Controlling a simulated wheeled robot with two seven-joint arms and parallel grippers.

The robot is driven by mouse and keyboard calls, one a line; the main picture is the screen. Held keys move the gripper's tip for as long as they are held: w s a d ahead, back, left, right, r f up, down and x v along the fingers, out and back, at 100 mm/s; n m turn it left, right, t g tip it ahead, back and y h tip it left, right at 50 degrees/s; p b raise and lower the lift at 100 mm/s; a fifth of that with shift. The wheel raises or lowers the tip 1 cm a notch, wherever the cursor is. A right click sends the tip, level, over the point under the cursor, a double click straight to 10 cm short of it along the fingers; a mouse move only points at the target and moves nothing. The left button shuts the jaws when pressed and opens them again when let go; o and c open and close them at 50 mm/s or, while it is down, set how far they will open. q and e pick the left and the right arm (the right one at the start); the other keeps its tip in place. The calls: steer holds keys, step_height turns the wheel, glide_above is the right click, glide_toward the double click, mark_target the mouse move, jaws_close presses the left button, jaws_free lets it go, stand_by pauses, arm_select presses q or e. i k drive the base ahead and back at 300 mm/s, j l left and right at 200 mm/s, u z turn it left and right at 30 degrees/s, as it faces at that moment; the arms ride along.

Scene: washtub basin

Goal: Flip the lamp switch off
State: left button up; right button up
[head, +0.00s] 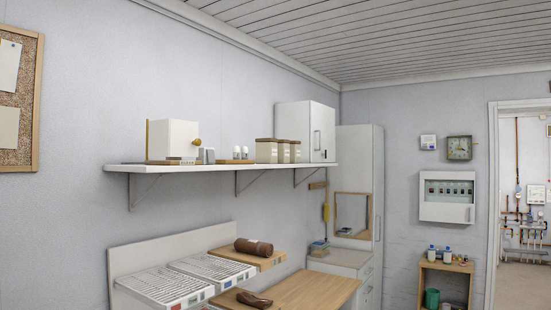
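No lamp and no clearly recognisable lamp switch show in the head view. A small white wall box (428,142) hangs on the far wall, left of a clock; it is too small to tell whether it is a switch. Below it is a white wall panel (447,212) with a row of small dark-and-light parts behind a window, whose details I cannot make out. Neither of my grippers is in view.
A white shelf (225,166) with boxes and jars runs along the left wall. Below it stand white racks (165,288) and a wooden worktop (310,289). A tall white cabinet (360,150) fills the corner. An open doorway (493,200) is at right, beside a small wooden stand (447,266).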

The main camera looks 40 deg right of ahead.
mark_target(211, 153)
steer(key=z, duration=0.9)
steer(key=i+l+u, duration=0.4)
steer(key=i+l, duration=0.25)
steer(key=i, duration=0.4)
steer(key=i+l+u, duration=0.45)
steer(key=i+l, duration=0.5)
steer(key=i, duration=0.05)
